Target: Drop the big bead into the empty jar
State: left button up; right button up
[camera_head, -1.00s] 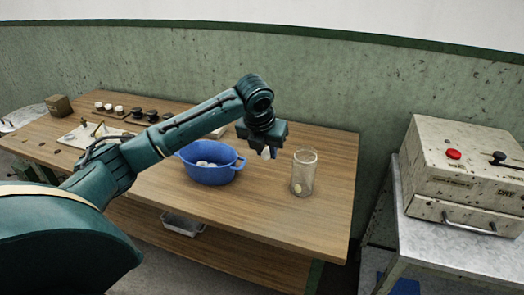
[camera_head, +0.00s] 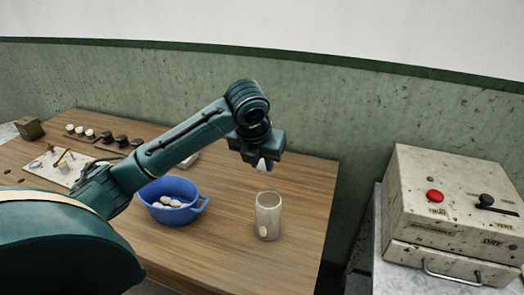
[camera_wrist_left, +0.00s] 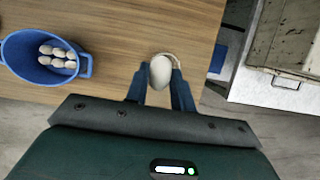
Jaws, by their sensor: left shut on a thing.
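My left gripper (camera_head: 264,165) is shut on a white egg-shaped piece (camera_wrist_left: 160,71), seen between its fingers in the left wrist view. I cannot tell from its look whether this is the big bead. In the head view the gripper is above the clear glass jar (camera_head: 268,208), with a gap between them. In the left wrist view the jar's rim (camera_wrist_left: 178,60) shows partly behind the held piece, which hides most of the opening. A pale yellowish oval (camera_head: 263,231) shows low on or in the jar; I cannot tell which. My right gripper is not in view.
A blue two-handled basin (camera_head: 169,215) with several whitish oval pieces stands left of the jar. A white board (camera_head: 57,168) and rows of small dark and white items lie farther left. A worn control box (camera_head: 450,225) stands to the right. The table around the jar is clear.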

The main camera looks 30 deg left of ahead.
pick_arm(q)
jog(key=shift+w+f, duration=0.1)
jog(key=shift+f, duration=1.25)
jog(key=o, duration=0.7)
jog(key=v, duration=1.3)
